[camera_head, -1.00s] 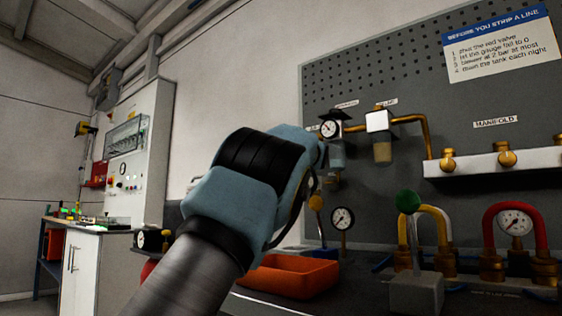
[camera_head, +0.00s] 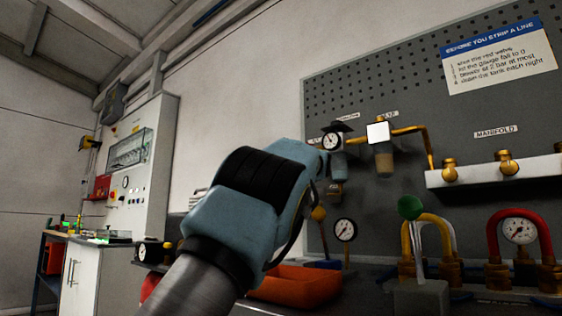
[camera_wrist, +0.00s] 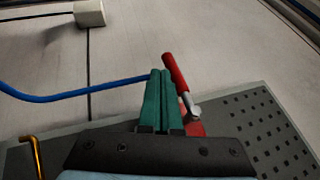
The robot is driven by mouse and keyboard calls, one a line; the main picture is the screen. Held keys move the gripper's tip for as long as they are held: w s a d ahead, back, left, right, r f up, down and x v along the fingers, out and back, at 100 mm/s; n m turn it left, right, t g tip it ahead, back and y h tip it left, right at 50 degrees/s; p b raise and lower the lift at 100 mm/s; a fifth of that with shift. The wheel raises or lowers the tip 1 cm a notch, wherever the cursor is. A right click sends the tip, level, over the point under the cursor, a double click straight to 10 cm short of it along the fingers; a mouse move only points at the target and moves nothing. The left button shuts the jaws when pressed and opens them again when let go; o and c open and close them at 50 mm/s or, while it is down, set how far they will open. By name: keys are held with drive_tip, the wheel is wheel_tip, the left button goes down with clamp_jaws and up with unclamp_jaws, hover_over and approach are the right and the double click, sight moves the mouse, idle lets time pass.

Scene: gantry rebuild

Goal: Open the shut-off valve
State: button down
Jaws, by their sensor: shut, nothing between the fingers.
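The shut-off valve shows in the wrist view as a red lever (camera_wrist: 176,73) on a silver bolt, with a red body partly visible below. The lever stands tilted, its top leaning left. My gripper (camera_wrist: 161,73) has green fingers, pressed together with nothing between them. They are just left of the lever, very close to it; I cannot tell whether they touch. In the head view my own wrist and forearm fill the middle, and the fingers and the red lever are hidden behind them.
A grey pegboard (camera_head: 400,90) carries a filter unit, gauges and a white manifold (camera_head: 500,171). A red hose (camera_head: 490,232) and a green knob (camera_head: 410,207) stand low at right. An orange tray (camera_head: 300,285) lies below my arm. A blue hose (camera_wrist: 75,97) runs left of my fingers.

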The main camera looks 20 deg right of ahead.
drive_tip(key=b+v, duration=0.3)
drive_tip(key=v, duration=0.6)
drive_tip(key=shift+s+b, duration=0.35)
